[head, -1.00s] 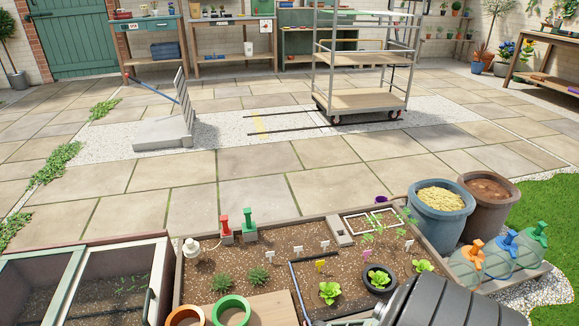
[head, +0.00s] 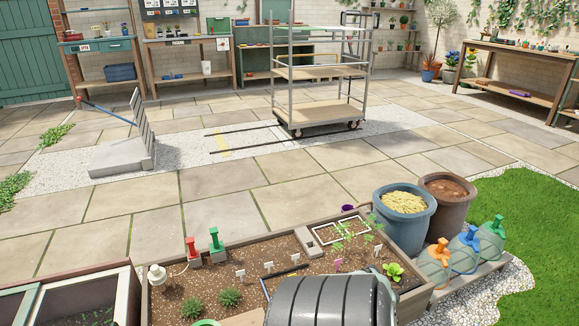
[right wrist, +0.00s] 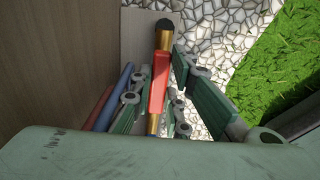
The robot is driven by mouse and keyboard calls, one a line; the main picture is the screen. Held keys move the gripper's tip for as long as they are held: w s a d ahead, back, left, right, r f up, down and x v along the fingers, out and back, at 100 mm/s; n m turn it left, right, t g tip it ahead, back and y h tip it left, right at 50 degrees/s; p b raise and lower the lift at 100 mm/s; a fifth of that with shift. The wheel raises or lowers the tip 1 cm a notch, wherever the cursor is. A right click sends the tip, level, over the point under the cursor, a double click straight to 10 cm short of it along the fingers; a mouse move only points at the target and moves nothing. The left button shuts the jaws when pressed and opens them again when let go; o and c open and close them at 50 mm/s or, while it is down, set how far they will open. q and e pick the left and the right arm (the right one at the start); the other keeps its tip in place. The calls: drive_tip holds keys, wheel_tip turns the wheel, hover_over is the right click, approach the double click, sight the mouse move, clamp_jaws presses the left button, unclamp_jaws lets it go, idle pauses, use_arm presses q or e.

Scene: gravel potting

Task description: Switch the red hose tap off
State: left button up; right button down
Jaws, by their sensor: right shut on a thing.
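The red hose tap (head: 193,250) stands upright on a small grey block at the far left edge of the planting bed in the head view. A thin pale hose runs from it to a white fitting (head: 157,278). A green tap (head: 215,240) stands beside it. In the right wrist view, my right gripper (right wrist: 160,105) is shut on a red-and-brass tool (right wrist: 159,85) with a dark round end. The gripper is outside the head view, where only a dark grey part of my arm shows, right of the tap. My left gripper is not in view.
The planting bed (head: 255,317) holds seedlings, labels and a white frame. Two large pots (head: 402,225) and several tapped jugs (head: 467,250) stand at right. A glazed cold frame (head: 75,285) is at left. A trolley (head: 318,110) stands behind on open paving.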

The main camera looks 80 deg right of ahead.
drive_tip(key=shift+w+d, duration=0.1)
drive_tip(key=c, duration=1.7)
unclamp_jaws()
wheel_tip(320, 180, up, 12)
